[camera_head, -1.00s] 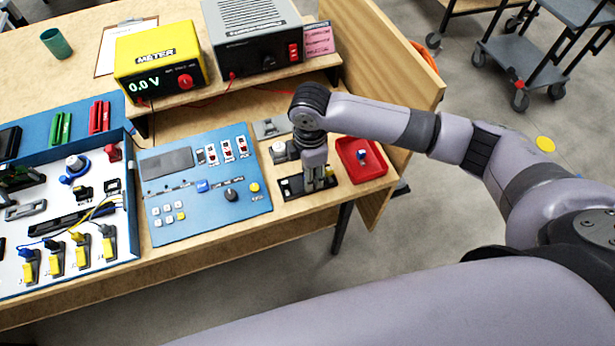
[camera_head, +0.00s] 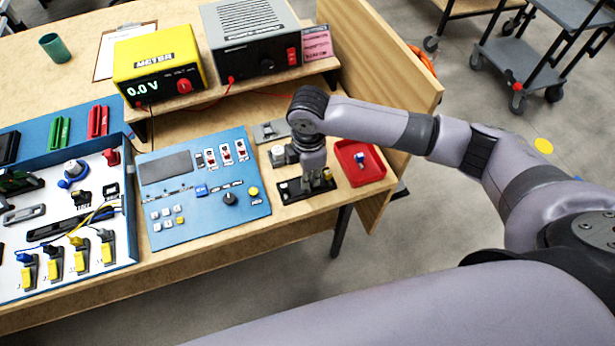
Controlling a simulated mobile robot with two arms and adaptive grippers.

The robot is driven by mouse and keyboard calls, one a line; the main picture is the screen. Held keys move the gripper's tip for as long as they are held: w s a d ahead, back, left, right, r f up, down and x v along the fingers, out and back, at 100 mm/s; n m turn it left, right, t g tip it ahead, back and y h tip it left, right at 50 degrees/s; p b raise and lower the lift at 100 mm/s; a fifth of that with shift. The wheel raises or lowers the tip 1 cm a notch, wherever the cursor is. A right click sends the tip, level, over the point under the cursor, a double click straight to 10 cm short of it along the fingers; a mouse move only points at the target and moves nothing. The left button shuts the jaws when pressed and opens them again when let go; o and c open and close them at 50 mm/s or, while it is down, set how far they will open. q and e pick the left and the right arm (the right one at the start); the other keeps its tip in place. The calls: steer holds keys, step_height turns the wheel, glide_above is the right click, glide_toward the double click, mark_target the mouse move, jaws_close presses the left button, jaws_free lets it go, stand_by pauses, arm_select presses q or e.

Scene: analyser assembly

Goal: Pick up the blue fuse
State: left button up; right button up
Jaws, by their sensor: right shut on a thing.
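My right gripper (camera_head: 318,184) points down over a black holder (camera_head: 290,194) at the right end of the table. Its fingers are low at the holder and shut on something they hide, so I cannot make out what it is. A small blue and white piece (camera_head: 361,159), which may be a blue fuse, lies in the red tray (camera_head: 370,177) just right of the gripper, apart from it. My left gripper is not in view.
A blue control panel (camera_head: 205,205) lies left of the holder. Grey parts (camera_head: 270,131) sit behind the gripper. The yellow meter (camera_head: 158,66) and grey power supply (camera_head: 250,40) stand on a shelf behind. A wooden side panel (camera_head: 385,60) rises at the right.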

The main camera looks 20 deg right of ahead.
step_height(320, 180, up, 20)
stand_by(0.4)
steer(key=shift+o, duration=1.2)
jaws_close()
steer(key=shift+p, duration=0.65)
steer(key=shift+f, duration=0.1)
